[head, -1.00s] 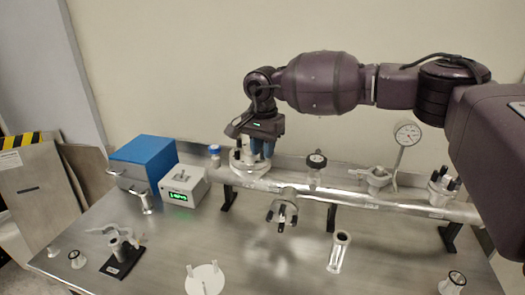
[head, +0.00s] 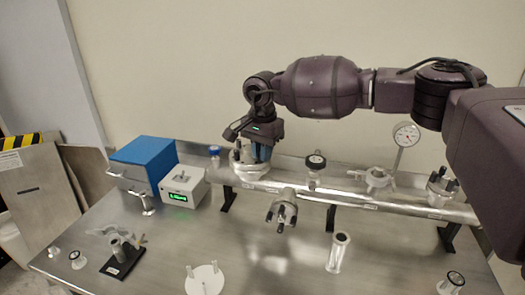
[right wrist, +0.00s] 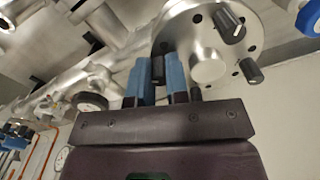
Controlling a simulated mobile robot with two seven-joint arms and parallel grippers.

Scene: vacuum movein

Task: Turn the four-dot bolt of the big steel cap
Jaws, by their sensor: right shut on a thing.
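The big steel cap (head: 250,172) sits on top of the pipe at its left end. In the right wrist view the cap (right wrist: 208,68) is a round plate with holes and several dark bolt knobs around a centre boss. My right gripper (right wrist: 161,72) has its blue fingers around one dark bolt knob (right wrist: 158,68) at the cap's edge. In the head view my right gripper (head: 260,152) reaches down onto the cap from above. Dot marks on the held knob cannot be read, so which bolt it is I cannot tell. My left gripper is out of view.
The pipe (head: 400,206) also carries a black-knobbed valve (head: 315,162), a gauge (head: 406,134) and another bolted flange (head: 441,186). A blue box (head: 143,163) and a grey box with a green display (head: 183,188) stand left of the cap. The table front holds loose fittings.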

